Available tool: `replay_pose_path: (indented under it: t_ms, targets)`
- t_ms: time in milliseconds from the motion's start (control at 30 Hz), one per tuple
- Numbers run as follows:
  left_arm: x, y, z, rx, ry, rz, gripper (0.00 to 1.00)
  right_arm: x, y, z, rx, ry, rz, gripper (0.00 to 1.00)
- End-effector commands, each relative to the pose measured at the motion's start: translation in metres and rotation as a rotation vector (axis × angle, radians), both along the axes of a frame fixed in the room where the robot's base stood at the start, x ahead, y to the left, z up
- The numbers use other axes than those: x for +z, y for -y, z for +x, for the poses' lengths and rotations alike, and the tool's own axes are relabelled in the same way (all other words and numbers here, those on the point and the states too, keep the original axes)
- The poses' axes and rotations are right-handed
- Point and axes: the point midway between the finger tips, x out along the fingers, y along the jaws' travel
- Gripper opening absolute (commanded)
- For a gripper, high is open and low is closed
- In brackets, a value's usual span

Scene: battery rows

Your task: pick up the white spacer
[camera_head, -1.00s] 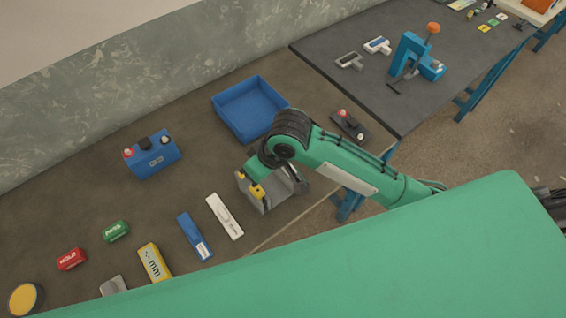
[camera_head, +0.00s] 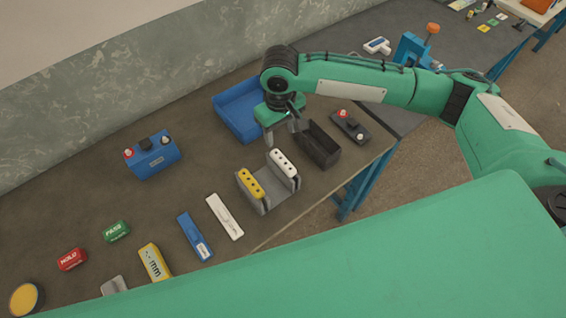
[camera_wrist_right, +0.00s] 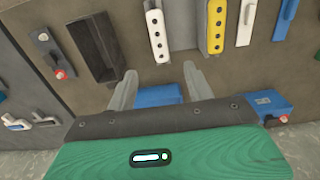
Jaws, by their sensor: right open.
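The white spacer (camera_head: 284,163) looks like a white bar with dark holes along it. It stands in the right side of a grey holder (camera_head: 267,205), across from a yellow bar (camera_head: 251,183) of similar form. In the right wrist view the white spacer (camera_wrist_right: 157,36) lies just beyond my fingertips, near the top edge. My right gripper (camera_head: 285,134) is open and empty, above the table behind the holder and apart from the spacer. Its two fingers (camera_wrist_right: 160,72) show spread in the wrist view. My left gripper is not in view.
An open black box (camera_head: 318,146) stands right of the holder, close to my right gripper. A blue bin (camera_head: 232,119) is behind it. A blue battery (camera_head: 153,157) stands at left. A flat white strip (camera_head: 225,217) and a blue strip (camera_head: 194,236) lie left of the holder.

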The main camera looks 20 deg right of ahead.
Motion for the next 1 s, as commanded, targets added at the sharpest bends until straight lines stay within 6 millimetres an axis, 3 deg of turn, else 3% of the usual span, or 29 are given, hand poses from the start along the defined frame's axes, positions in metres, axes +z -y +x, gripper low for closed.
replay_pose_path:
  t_ms: [300,567,800,1000]
  targets:
    - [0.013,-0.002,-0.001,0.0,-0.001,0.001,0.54,-0.057,0.0,-0.001,0.001,-0.002,-0.001,0.53]
    - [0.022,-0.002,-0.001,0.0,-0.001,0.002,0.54,-0.076,0.002,-0.004,0.002,-0.002,-0.001,0.53]
    - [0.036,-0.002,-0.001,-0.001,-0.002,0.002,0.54,-0.111,0.004,-0.008,0.002,-0.001,0.0,0.53]
    - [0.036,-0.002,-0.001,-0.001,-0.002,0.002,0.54,-0.121,0.004,-0.008,0.003,0.0,0.0,0.53]
